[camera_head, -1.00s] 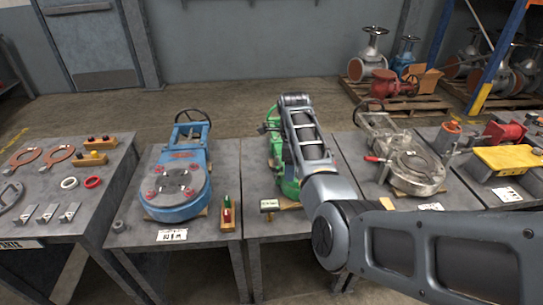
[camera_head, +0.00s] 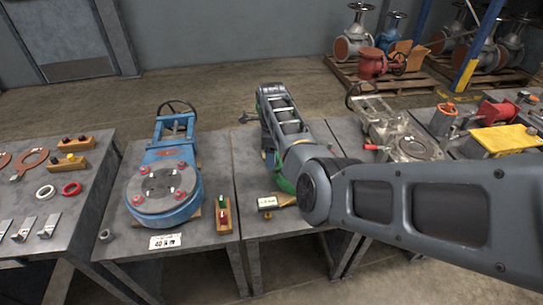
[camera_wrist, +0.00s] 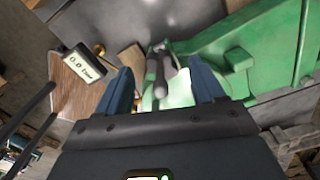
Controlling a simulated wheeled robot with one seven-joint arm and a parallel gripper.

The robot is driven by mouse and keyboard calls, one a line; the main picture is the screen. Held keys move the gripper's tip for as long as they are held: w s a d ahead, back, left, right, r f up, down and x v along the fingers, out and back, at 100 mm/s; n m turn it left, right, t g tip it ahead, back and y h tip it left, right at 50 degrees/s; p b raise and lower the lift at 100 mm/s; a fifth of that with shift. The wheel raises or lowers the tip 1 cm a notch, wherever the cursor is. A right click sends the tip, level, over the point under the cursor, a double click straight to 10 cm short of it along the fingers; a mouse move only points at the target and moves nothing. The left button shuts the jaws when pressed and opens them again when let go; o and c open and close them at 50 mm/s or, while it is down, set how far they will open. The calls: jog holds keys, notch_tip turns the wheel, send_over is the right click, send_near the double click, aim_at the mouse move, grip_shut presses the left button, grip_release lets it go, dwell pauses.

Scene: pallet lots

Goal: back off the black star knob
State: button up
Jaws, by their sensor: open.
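My gripper (camera_wrist: 161,70) is open in the wrist view, its two blue fingers pointing at a green valve body (camera_wrist: 225,45). A dark grey, pronged part (camera_wrist: 158,72) shows between the fingers against the green casting. It may be the black star knob, but its shape is not clear; no contact with the fingers shows. In the head view my arm covers most of the green valve (camera_head: 283,184), and my gripper is hidden there. A dark part (camera_head: 246,118) sticks out left of my arm; I cannot tell what it is.
A small display (camera_wrist: 82,65) reading 0.0 lies beside the green valve; it also shows in the head view (camera_head: 267,203). A blue valve (camera_head: 165,190) stands on the left table, a bare metal valve (camera_head: 405,140) on the right.

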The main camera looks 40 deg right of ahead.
jog(key=shift+f, duration=0.75)
jog(key=c, duration=1.1)
jog(key=shift+o, duration=0.2)
